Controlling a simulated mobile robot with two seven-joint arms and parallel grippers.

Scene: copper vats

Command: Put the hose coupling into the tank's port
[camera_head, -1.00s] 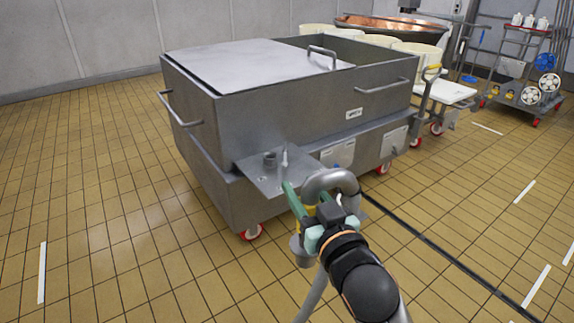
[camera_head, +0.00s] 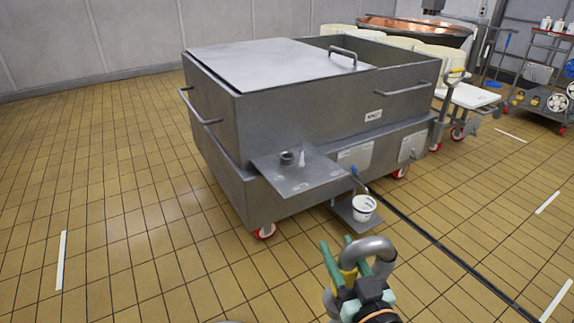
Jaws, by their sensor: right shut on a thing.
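The grey metal tank (camera_head: 285,125) stands on red-wheeled casters in the middle of the camera_head view. A flat shelf (camera_head: 310,181) juts from its near side, with a short round upright port (camera_head: 287,158) on it. The port's top is uncovered. My right gripper (camera_head: 343,262) is low in the view, shut on the hose coupling (camera_head: 374,248), a bent grey pipe with a yellow band. It is in front of the tank, apart from the shelf and port. The coupling's lower end is mostly hidden or out of frame. My left gripper is not in view.
A small white nozzle-like piece (camera_head: 302,160) stands beside the port. A white bucket (camera_head: 363,207) sits on a low plate under a small tap. A dark floor drain (camera_head: 425,232) runs past the tank. Carts and a copper vat (camera_head: 415,30) stand behind; the left floor is clear.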

